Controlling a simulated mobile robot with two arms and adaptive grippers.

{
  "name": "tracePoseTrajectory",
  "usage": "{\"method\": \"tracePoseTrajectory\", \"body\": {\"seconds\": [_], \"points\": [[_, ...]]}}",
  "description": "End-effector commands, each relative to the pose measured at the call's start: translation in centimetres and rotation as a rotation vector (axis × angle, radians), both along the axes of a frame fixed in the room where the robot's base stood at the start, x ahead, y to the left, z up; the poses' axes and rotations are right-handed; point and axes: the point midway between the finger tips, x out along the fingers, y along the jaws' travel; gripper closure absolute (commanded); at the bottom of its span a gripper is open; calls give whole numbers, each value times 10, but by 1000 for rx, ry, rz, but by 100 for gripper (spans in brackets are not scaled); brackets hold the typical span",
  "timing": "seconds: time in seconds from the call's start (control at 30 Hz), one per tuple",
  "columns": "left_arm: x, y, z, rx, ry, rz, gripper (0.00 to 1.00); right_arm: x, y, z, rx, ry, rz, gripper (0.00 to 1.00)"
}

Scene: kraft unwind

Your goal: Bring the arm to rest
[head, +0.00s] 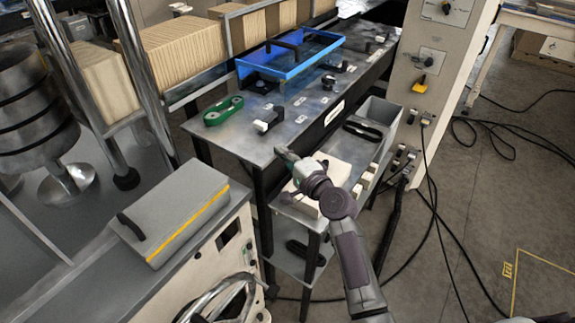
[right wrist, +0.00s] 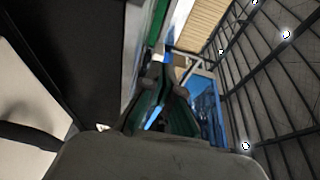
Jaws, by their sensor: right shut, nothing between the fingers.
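My right arm reaches up from the bottom of the head view, with a grey forearm and dark purple-grey joints. Its gripper (head: 283,154) points toward the front edge of the dark metal bench (head: 236,138) and overlaps that edge in the picture. How high it is above the bench I cannot tell. In the right wrist view the gripper's dark fingers (right wrist: 167,92) are close together with nothing held. Part of the bench and the pale block below it are hidden behind the arm. My left gripper is not in view.
On the bench are a blue tray (head: 315,62), a green oval handle (head: 223,110) and a small black-and-white part (head: 268,120). A grey box with a yellow stripe (head: 175,215) lies left. A control column (head: 420,75) stands right, with cables on the floor. Open floor lies lower right.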

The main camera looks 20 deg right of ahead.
Motion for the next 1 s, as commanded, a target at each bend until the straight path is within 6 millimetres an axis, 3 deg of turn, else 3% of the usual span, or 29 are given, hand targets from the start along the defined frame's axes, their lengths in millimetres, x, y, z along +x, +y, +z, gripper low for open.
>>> {"method": "tracePoseTrajectory", "body": {"seconds": [0.2,0.47,0.57,0.67,0.8,1.0], "points": [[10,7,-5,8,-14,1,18,-34,2,-1,0,0,-1,100],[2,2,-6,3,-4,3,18,-45,3,-1,-6,2,2,100],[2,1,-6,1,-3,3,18,-57,6,-12,-85,22,29,100],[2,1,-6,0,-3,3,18,-90,14,-41,-296,76,107,100],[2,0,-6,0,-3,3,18,-169,14,-98,-727,202,292,100],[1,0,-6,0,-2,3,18,-257,-8,-140,-1128,353,506,100]]}}
